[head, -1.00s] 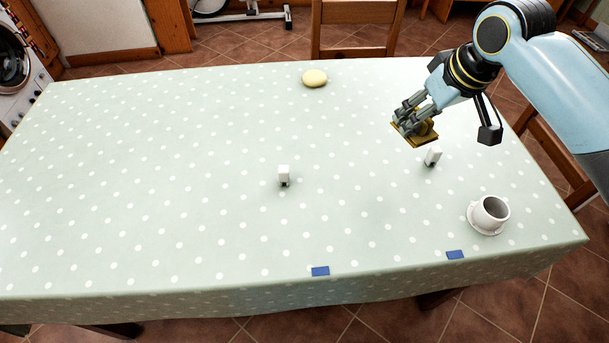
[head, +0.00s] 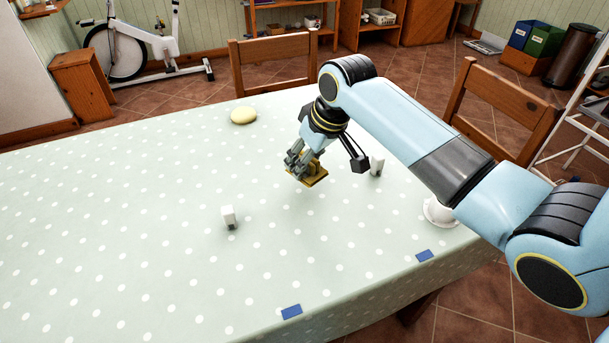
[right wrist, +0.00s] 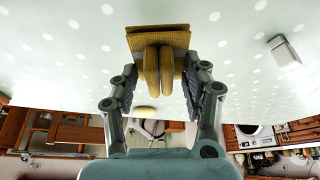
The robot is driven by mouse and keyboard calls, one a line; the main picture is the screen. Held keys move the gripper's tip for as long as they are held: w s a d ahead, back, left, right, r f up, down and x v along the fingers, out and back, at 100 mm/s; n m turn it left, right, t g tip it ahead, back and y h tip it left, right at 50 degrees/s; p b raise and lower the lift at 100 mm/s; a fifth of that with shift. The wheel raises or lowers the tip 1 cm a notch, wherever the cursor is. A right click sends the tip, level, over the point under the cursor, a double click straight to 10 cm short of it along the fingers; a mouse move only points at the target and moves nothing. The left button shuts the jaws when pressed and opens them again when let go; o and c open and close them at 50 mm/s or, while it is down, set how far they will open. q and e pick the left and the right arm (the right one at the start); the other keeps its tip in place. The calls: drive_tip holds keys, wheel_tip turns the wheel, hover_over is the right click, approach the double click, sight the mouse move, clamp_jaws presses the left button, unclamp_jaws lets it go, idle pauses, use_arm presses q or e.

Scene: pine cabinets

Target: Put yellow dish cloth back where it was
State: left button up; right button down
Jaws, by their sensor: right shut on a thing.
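The yellow dish cloth (head: 317,180) is a folded, mustard-yellow piece in my right gripper (head: 303,162). The gripper is shut on it over the middle of the table. In the right wrist view the cloth (right wrist: 158,40) shows as a flat square with bunched folds between the two fingers (right wrist: 160,82). The cloth appears to be just above the tabletop; I cannot tell whether it touches. My left gripper is not in view.
The table (head: 150,190) has a polka-dot cover. A pale yellow round thing (head: 243,116) lies at the far edge. Small white objects stand left (head: 228,215) and right (head: 377,165) of the gripper. Blue patches (head: 292,312) lie in front. A white cup's saucer (head: 436,214) is partly behind my arm.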

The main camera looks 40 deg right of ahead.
sight(305, 175)
drive_tip(key=shift+w+a+f, duration=0.1)
drive_tip(key=shift+a+f, duration=0.1)
drive_tip(key=shift+f, duration=0.1)
wheel_tip(305, 175, down, 4)
drive_tip(key=shift+r, duration=0.1)
drive_tip(key=c, duration=0.6)
unclamp_jaws()
drive_tip(key=shift+c, duration=0.2)
drive_tip(key=p+v, duration=0.1)
drive_tip(key=v, duration=1.1)
drive_tip(key=shift+p, duration=0.3)
